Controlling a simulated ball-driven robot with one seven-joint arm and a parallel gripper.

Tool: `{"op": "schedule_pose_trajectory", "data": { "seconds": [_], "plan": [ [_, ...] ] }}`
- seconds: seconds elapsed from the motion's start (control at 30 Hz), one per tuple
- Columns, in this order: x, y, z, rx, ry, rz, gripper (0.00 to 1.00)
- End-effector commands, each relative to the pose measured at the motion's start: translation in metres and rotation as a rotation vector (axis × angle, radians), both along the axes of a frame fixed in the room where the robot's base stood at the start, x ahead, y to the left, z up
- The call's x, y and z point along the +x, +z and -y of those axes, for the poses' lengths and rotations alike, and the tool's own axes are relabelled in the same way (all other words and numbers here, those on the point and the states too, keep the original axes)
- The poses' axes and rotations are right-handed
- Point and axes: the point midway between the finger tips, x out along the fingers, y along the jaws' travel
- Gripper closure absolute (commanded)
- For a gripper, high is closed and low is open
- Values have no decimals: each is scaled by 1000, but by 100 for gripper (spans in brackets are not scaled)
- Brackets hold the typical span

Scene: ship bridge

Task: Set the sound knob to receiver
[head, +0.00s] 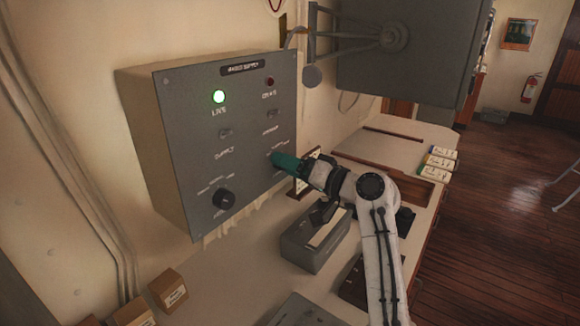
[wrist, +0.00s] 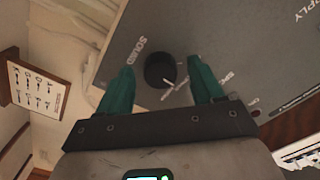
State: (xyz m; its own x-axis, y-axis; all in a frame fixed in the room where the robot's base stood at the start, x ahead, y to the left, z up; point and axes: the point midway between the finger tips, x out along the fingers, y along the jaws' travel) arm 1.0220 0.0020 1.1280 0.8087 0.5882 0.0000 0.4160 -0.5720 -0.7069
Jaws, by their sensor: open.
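The sound knob (wrist: 158,70) is a round black dial on the grey panel (wrist: 75,45), beside the printed word "SOUND" in the wrist view. Its pale pointer mark points toward the lower right of that picture. Small labels around it are too blurred to read surely. My gripper (wrist: 163,68) is open, with one teal finger on each side of the knob. I cannot tell whether either finger touches it. In the head view my gripper (head: 279,159) is at the right side of the panel (head: 180,130) and hides the knob.
The panel also carries a lit green lamp (head: 218,97), a dark red lamp (head: 269,81) and another black knob (head: 224,199) at lower left. A grey box (head: 312,243) sits on the desk below my arm. A framed card (wrist: 37,88) stands near the panel.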

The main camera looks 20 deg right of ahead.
Motion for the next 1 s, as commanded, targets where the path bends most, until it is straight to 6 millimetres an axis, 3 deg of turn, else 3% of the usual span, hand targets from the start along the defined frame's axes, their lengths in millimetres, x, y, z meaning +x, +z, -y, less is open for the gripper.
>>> {"op": "schedule_pose_trajectory", "data": {
  "seconds": [0.6, 1.0],
  "plan": [
    [-77, -2, 58, 0, -4, 0, 34],
    [-86, -1, 63, 0, -1, -1, 34]
  ]
}}
